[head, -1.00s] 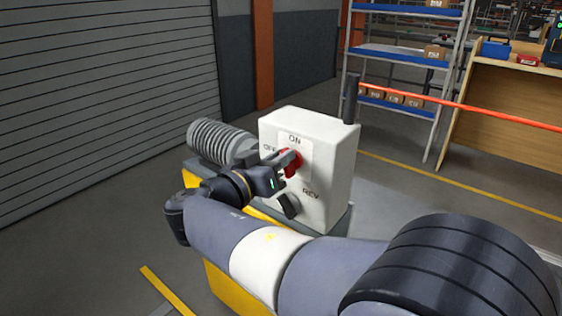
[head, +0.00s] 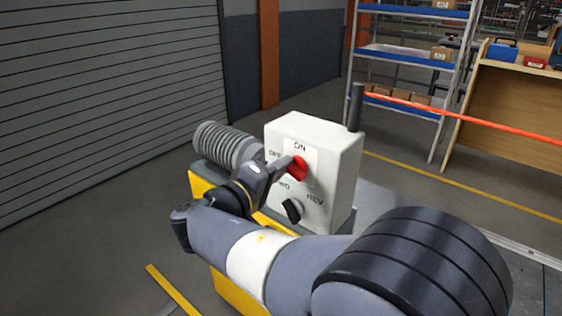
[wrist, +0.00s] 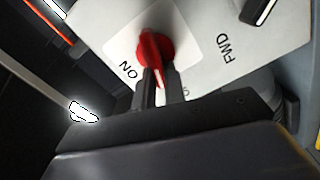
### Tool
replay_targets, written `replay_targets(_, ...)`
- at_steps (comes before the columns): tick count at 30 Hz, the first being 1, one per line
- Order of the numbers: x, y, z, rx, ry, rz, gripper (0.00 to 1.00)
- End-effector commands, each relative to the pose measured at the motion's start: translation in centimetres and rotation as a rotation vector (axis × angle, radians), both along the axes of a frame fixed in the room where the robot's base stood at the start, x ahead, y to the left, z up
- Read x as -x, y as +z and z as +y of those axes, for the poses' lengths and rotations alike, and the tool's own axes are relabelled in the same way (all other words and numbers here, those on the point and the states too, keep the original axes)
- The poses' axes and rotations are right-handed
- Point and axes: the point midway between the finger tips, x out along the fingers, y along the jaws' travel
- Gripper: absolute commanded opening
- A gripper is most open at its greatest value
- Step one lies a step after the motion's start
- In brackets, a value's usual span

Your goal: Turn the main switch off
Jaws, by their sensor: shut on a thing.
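The main switch is a red rotary knob (head: 299,168) on the front of a white control box (head: 345,170), with ON printed above it and OFF to its left. In the wrist view the red knob (wrist: 152,42) has a raised handle that points between the ON and OFF marks. The OFF mark is mostly hidden by a finger there. My gripper (head: 287,165) reaches in from the left in the head view. Its fingers (wrist: 160,80) are shut on the handle, one on each side.
A black selector knob (head: 292,211) marked FWD and REV sits below the switch. A ribbed grey motor (head: 225,143) stands left of the box. A red-orange barrier (head: 455,117) stretches right from a dark post (head: 356,107). Shelving (head: 410,56) stands behind.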

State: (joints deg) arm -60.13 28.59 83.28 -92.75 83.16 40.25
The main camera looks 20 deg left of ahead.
Motion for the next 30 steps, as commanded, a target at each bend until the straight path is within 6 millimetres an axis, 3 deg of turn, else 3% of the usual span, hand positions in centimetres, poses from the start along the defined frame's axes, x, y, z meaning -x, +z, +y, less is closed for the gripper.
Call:
replay_targets(12, -0.02, -0.37, 0.11, 0.244, 0.001, 0.101, 0.00)
replay_targets(30, -0.02, -0.68, 0.11, 0.311, 0.001, 0.128, 0.00)
